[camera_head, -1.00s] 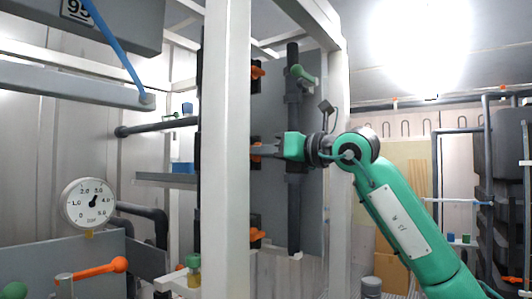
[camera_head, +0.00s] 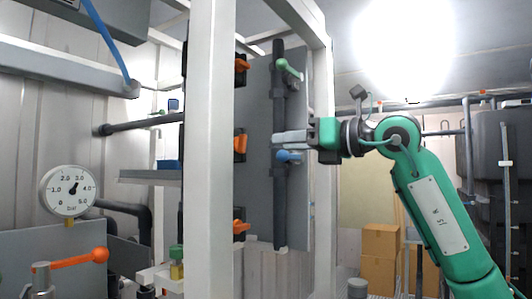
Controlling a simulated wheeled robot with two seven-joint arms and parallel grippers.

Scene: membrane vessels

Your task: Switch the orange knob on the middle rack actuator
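Three orange knobs sit on dark actuators in a column on the rack, behind the white post. The middle orange knob (camera_head: 240,145) looks upright, while the upper knob (camera_head: 242,66) and lower knob (camera_head: 241,227) point out to the right. My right gripper (camera_head: 277,138) is to the right of the middle knob at about its height, apart from it in the picture. Its grey fingers point left, in front of the dark vertical pipe. They are seen edge-on, so their gap does not show clearly. My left gripper is not in view.
The white rack post (camera_head: 209,150) stands close on the left of the knobs. The dark vertical pipe (camera_head: 280,205) carries a green handle (camera_head: 288,68) and a blue handle (camera_head: 288,156) close below my fingers. A pressure gauge (camera_head: 69,190) and orange lever (camera_head: 80,259) are at left.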

